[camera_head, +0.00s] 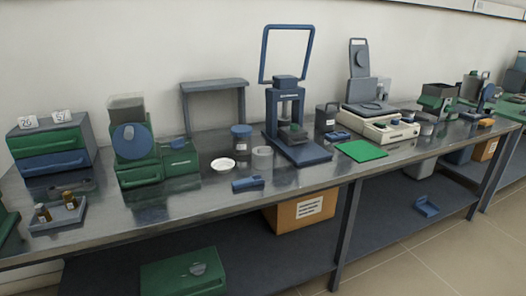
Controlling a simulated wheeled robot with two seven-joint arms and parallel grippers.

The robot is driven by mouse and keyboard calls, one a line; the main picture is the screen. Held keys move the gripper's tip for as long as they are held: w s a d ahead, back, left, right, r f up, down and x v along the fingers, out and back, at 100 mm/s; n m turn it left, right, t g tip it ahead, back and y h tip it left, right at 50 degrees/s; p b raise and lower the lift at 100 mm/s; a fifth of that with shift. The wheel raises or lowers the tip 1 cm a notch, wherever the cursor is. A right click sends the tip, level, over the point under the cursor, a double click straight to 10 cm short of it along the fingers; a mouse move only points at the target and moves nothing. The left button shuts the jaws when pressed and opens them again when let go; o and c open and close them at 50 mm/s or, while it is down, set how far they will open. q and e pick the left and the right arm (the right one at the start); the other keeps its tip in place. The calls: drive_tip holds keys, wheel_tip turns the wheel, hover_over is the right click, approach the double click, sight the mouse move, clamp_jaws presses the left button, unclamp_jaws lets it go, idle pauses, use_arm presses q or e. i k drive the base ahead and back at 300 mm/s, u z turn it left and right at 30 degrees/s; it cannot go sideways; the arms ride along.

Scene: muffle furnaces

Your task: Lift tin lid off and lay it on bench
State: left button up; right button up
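A round blue tin (241,143) with a pale label stands upright on the metal bench (205,195), near the middle of the view. Its flat lid (241,130) appears to sit on top. The tin stands behind a white dish (222,164) and a small grey round container (262,151). Neither of my grippers shows in this view.
A blue press-like stand (290,145) is right of the tin and a green machine (132,150) is to the left. A small blue item (248,183) lies near the front edge. A green mat (361,151) lies to the right. Some bare bench shows at the front.

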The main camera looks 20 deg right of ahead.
sight(261, 152)
drive_tip(key=z, duration=1.9)
drive_tip(key=i, duration=1.85)
drive_tip(key=u, duration=2.95)
